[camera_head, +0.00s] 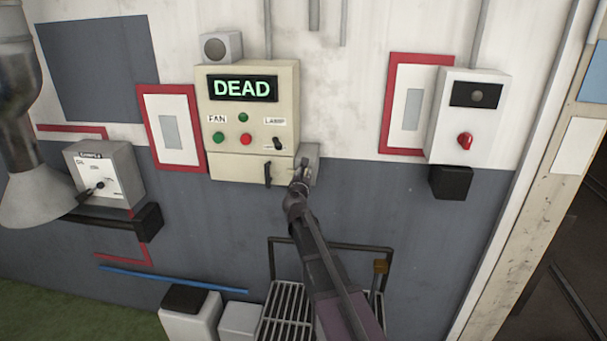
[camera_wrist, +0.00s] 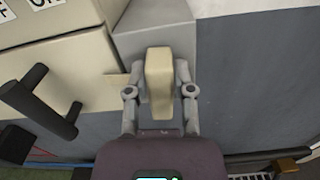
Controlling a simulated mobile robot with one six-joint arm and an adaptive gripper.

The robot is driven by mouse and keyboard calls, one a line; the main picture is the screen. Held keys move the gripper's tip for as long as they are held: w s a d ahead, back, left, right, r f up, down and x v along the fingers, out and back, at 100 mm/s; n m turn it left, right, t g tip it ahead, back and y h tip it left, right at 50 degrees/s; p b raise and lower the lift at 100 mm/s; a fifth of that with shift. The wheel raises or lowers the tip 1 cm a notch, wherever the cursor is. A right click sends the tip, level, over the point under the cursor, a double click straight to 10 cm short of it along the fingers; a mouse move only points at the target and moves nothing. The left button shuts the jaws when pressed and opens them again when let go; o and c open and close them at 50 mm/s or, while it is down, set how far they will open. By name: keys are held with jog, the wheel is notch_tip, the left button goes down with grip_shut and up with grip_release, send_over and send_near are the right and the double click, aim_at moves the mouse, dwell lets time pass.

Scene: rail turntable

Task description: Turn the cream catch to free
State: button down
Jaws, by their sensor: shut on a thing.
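The cream catch (camera_wrist: 159,85) stands out in the middle of the wrist view, between the two fingers of my gripper (camera_wrist: 160,95). My gripper is shut on it. Behind it is a grey block (camera_wrist: 150,40) on the wall, beside the cream cabinet. In the head view my gripper (camera_head: 302,175) reaches the grey block (camera_head: 312,160) at the cabinet's lower right corner. The catch is mostly hidden there by my gripper. In the wrist view the catch's long side runs up and down the picture.
The cream cabinet (camera_head: 246,80) has a display reading DEAD, buttons and a lamp switch. A dark handle (camera_head: 268,174) on its lower panel stands close left of my gripper, also in the wrist view (camera_wrist: 45,100). A metal rack (camera_head: 283,305) is below.

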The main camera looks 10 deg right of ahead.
jog(key=m, duration=0.3)
jog(key=shift+s+d+f+m, duration=0.1)
jog(key=shift+d+m, duration=0.15)
jog(key=shift+m, duration=0.15)
jog(key=shift+s+d+f+m+b, duration=0.15)
jog(key=shift+f+m+b, duration=0.15)
jog(key=shift+m, duration=1.85)
jog(key=shift+w+d+f+m+b, duration=0.15)
jog(key=shift+f+m+b, duration=0.1)
jog(key=shift+m, duration=1.85)
jog(key=shift+s+d+f+m+b, duration=0.2)
jog(key=shift+m+b, duration=0.1)
jog(key=shift+m, duration=1.85)
jog(key=shift+c, duration=2.4)
grip_release()
jog(key=shift+w, duration=0.1)
